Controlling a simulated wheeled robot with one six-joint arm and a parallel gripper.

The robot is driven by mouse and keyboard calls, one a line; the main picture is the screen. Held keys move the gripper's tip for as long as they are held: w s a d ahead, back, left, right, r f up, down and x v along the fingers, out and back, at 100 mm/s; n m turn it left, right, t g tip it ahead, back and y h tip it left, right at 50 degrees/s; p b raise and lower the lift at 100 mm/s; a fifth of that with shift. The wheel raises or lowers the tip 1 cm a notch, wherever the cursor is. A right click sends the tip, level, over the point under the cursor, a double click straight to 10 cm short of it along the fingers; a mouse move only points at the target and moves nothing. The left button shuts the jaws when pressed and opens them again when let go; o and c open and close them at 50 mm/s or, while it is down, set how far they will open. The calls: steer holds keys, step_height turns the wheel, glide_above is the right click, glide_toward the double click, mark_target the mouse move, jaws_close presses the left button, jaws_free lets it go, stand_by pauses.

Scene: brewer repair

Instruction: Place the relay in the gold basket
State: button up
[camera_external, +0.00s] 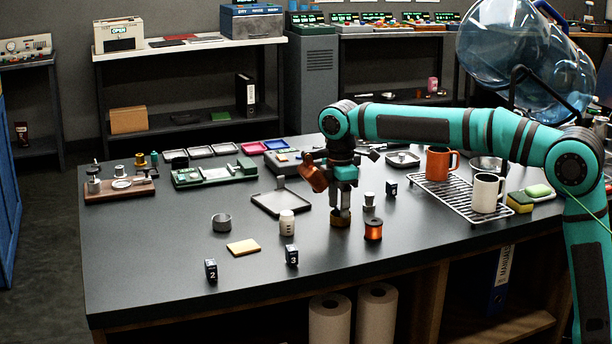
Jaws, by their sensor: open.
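My gripper (342,212) points straight down over the middle of the table. Its fingers are open, and their tips are right at a small gold-brown round cup (340,221), which looks like the gold basket. The fingertips overlap the cup's top edge, so I cannot tell whether they touch it or what is inside it. I cannot single out the relay for sure. Small black blocks with white markings stand on the table: one marked 2 (211,270), one marked 3 (291,255) and one farther back (391,188).
Close around my gripper stand an orange wire spool (373,230), a small metal piece (369,201) and a white jar (287,223). Mugs stand on a wire rack (455,200) at right. The front table edge is clear.

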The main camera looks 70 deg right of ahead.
mark_target(339, 208)
steer(key=shift+r, duration=3.55)
steer(key=shift+s, duration=0.1)
steer(key=shift+s+a+r, duration=0.2)
steer(key=shift+r, duration=0.05)
steer(key=s+a+r+m+t, duration=0.2)
steer(key=s+a+r+t, duration=0.25)
steer(key=s, duration=0.55)
steer(key=s+a+r+m+t, duration=0.3)
steer(key=s+a+r+t, duration=0.15)
steer(key=s, duration=0.55)
steer(key=s+a+f+m+t, duration=0.1)
steer(key=s+t, duration=0.3)
steer(key=s, duration=0.6)
steer(key=s+a+f+m+t, duration=0.1)
steer(key=s+a+m+t, duration=0.1)
steer(key=s, duration=0.9)
steer(key=shift+a+f+m+t, duration=0.35)
steer(key=shift+m+t, duration=0.15)
steer(key=shift+t, duration=0.7)
